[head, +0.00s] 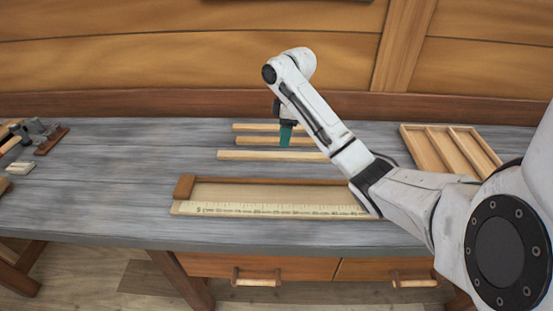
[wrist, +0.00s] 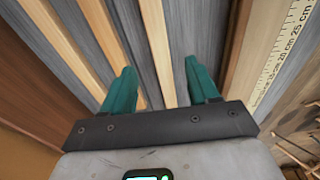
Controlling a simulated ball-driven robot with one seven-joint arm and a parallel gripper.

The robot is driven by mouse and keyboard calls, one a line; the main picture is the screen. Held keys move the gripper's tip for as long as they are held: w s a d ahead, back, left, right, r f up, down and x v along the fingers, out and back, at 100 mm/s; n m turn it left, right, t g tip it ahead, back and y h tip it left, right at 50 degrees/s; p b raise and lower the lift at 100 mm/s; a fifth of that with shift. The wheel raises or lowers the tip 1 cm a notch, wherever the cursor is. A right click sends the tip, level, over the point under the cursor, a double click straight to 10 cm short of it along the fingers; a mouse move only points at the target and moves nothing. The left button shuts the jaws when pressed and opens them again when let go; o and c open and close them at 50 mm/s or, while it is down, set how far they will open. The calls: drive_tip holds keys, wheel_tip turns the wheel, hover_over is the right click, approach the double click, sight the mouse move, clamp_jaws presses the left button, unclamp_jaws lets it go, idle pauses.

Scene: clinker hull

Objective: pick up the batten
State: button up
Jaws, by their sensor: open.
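Three pale wooden battens lie side by side on the grey bench: a back one (head: 255,127), a middle one (head: 255,141) and a longer front one (head: 260,155). My gripper (head: 286,135) is over them, its teal fingers pointing down. In the wrist view my gripper (wrist: 160,68) is open and empty. The front batten (wrist: 157,45) runs between its fingers. The middle batten (wrist: 105,35) passes close by the left finger, and the back batten (wrist: 62,40) lies further left. The height of the fingertips above the bench is hard to tell. My arm hides the battens' right ends.
A shallow wooden tray with a ruler scale (head: 270,210) lies in front of the battens; its scale shows in the wrist view (wrist: 285,45). A slotted wooden rack (head: 430,150) stands at right. Tools (head: 40,132) are at far left. The bench (head: 120,170) between is clear.

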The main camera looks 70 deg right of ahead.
sight(280, 154)
drive_tip(key=shift+w+a+f+p, duration=0.1)
drive_tip(key=shift+w+f+p, duration=0.1)
drive_tip(key=shift+f, duration=1.1)
drive_tip(key=shift+w+a+f+p, duration=0.1)
drive_tip(key=shift+w+f, duration=0.1)
drive_tip(key=shift+f, duration=1.05)
drive_tip(key=shift+w+a+f+p, duration=0.1)
drive_tip(key=shift+w+f+p, duration=0.1)
drive_tip(key=shift+f, duration=1.1)
drive_tip(key=shift+c, duration=0.4)
clamp_jaws()
